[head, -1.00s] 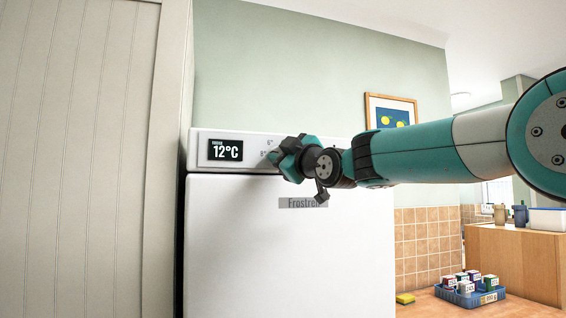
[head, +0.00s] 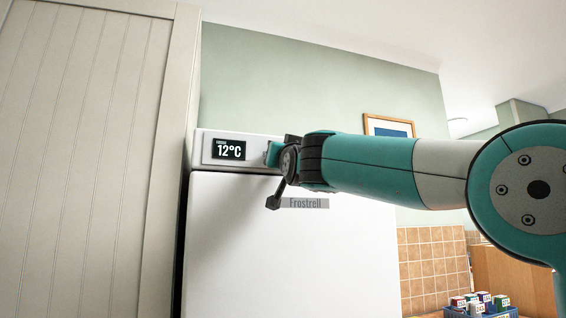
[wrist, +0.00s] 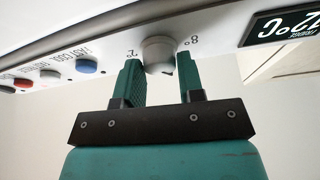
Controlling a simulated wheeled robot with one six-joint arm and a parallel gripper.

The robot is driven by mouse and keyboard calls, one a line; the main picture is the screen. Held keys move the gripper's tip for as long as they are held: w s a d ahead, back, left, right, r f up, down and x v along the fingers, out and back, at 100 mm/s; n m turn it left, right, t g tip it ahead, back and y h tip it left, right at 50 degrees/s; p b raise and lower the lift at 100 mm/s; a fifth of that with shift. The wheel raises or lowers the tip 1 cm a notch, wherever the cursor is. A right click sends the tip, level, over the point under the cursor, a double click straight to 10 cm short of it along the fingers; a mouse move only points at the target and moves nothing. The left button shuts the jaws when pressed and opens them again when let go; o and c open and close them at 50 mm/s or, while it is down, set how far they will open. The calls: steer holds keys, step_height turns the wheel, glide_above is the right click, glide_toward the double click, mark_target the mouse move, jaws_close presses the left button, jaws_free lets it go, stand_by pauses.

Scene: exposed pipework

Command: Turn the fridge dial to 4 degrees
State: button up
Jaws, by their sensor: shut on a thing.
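The fridge dial (wrist: 158,50) is a round grey knob on the white control panel, seen upside down in the wrist view. My gripper (wrist: 158,70) has its two green fingers on either side of the dial and is shut on it. The marks 8° and 2° show beside the dial. The fridge display (head: 229,149) reads 12°C; part of it also shows in the wrist view (wrist: 288,26). In the head view my gripper (head: 272,154) is at the panel, and my wrist hides the dial.
The white fridge door (head: 235,245) carries a Frostrell label (head: 308,203). In the wrist view a blue button (wrist: 86,66), a grey button (wrist: 50,74) and a red button (wrist: 22,83) sit along the panel. A tall panelled cabinet (head: 80,160) stands left of the fridge.

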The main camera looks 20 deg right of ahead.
steer(key=m+g+h, duration=0.1)
steer(key=m+h, duration=0.1)
steer(key=m, duration=0.3)
steer(key=m+g+h+p, duration=0.1)
steer(key=m, duration=0.4)
steer(key=m+g+h, duration=0.1)
steer(key=m+h, duration=0.1)
steer(key=m, duration=0.2)
steer(key=shift+a+r+m+g+h, duration=0.1)
steer(key=shift+a+m+g+h, duration=0.2)
steer(key=shift+m, duration=0.1)
steer(key=o, duration=0.9)
steer(key=b+v, duration=0.6)
steer(key=v, duration=1.1)
steer(key=shift+s+a, duration=0.1)
steer(key=shift+s, duration=0.1)
